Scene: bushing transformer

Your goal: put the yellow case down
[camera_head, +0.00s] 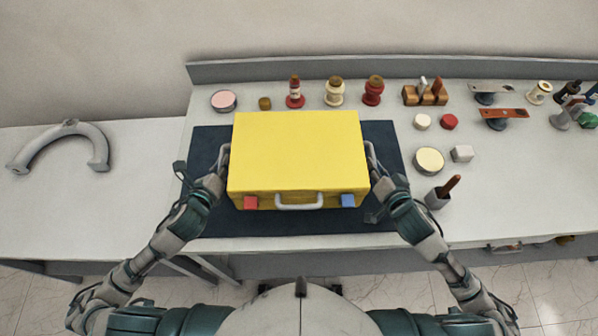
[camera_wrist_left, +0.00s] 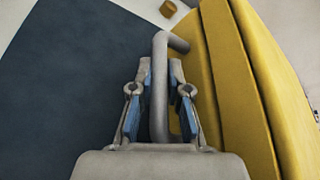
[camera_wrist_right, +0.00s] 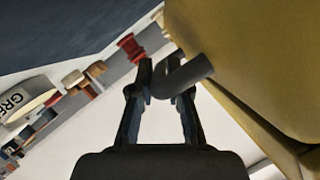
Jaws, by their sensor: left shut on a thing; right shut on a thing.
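The yellow case (camera_head: 297,152) is closed, with a red latch (camera_head: 251,202), a blue latch (camera_head: 347,200) and a grey front handle (camera_head: 299,201). It is over the dark blue mat (camera_head: 297,222); I cannot tell whether it touches it. My left gripper (camera_head: 217,182) is shut on the grey side handle (camera_wrist_left: 160,90) at the case's left. My right gripper (camera_head: 379,182) is shut on the matching side handle (camera_wrist_right: 184,76) at its right. The case hides the mat's middle.
The mat lies on a white table (camera_head: 420,222). Bushings and a red-based bottle (camera_head: 295,93) stand behind the case. A grey curved part (camera_head: 62,143) lies on the left table.

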